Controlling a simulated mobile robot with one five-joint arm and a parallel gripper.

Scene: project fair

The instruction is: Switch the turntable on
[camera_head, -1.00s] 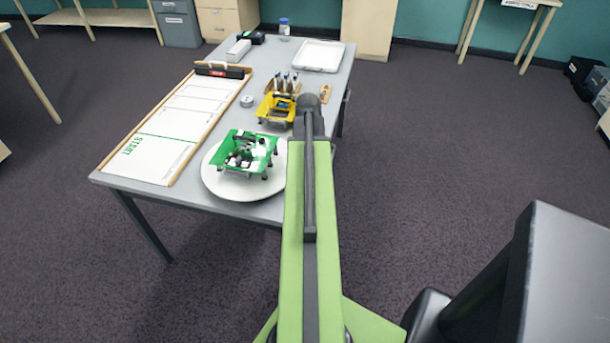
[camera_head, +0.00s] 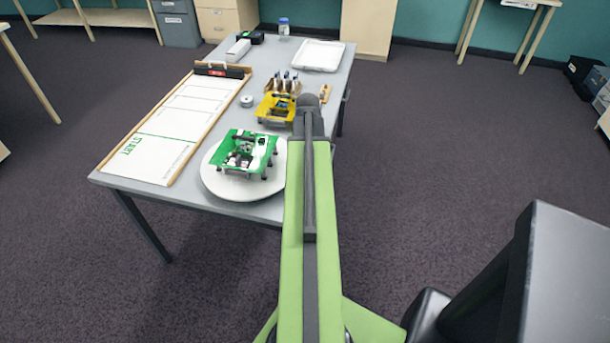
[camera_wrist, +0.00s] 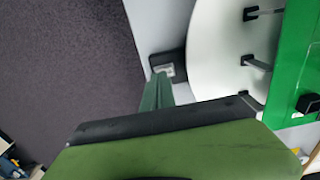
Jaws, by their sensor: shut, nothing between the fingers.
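The turntable is a round white disc (camera_head: 213,185) at the near edge of the grey table, and its edge also shows in the wrist view (camera_wrist: 215,45). A green model vehicle (camera_head: 226,150) stands on it. In the wrist view a small black box (camera_wrist: 163,60) with a pale patch sits beside the disc, close to the table edge. My gripper (camera_wrist: 160,82) is shut and empty, and its narrow green tip overlaps the near side of the box in the picture. I cannot tell whether it touches. In the head view my arm hides the gripper and the box.
A yellow model vehicle (camera_head: 268,112) stands behind the turntable, with a wooden holder of bottles (camera_head: 284,84) behind it. A long START track board (camera_head: 160,150) lies to the left. A white tray (camera_head: 320,55) is at the back. Open floor lies right of the table.

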